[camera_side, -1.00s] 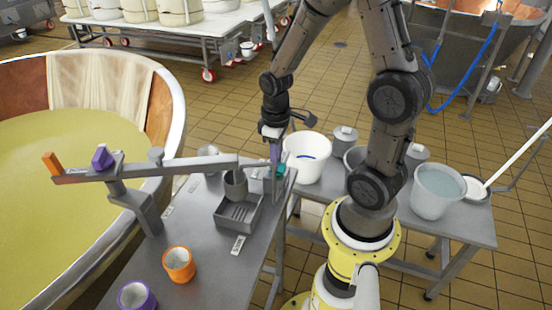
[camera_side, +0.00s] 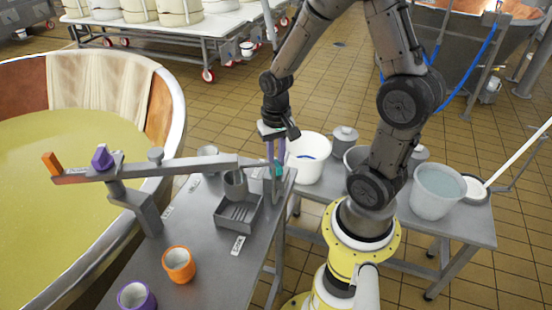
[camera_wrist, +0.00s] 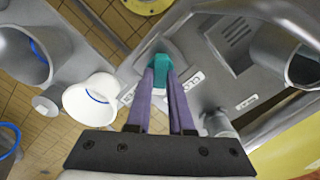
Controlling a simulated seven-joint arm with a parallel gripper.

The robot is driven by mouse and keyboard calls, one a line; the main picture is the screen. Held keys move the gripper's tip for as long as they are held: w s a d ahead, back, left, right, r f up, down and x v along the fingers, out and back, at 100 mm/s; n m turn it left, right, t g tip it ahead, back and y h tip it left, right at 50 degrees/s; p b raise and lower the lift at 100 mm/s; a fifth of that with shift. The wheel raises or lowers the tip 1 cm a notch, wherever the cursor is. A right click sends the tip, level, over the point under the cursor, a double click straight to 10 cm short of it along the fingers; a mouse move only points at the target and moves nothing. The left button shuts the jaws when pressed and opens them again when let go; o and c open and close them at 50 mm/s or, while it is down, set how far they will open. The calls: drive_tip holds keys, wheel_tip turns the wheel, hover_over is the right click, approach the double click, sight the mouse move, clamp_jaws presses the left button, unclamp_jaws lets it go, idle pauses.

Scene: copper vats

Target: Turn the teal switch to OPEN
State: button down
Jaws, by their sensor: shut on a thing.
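The teal switch (camera_wrist: 159,64) sits on a grey mount near the corner of the metal table, and in the side view a small teal part (camera_side: 278,171) of it shows. My gripper (camera_wrist: 160,74) has purple fingers and is shut on the teal switch, one fingertip on each side of it. In the side view my gripper (camera_side: 276,160) points down at the table's far right corner. A label plate (camera_wrist: 190,82) with partly covered letters lies beside the switch. Which way the switch points relative to the label I cannot tell.
A balance beam (camera_side: 190,165) on a post crosses the table, with an orange block (camera_side: 52,164) and a purple block (camera_side: 103,157). A grey tray (camera_side: 238,218), an orange cup (camera_side: 179,264) and a purple cup (camera_side: 136,296) stand nearby. A white bucket (camera_side: 308,160) is close right of my gripper.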

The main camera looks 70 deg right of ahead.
sight(277, 163)
drive_tip(key=m, duration=0.4)
drive_tip(key=shift+r+m, duration=0.1)
drive_tip(key=shift+m, duration=1.8)
drive_tip(key=c, duration=0.8)
unclamp_jaws()
wheel_tip(277, 163, up, 14)
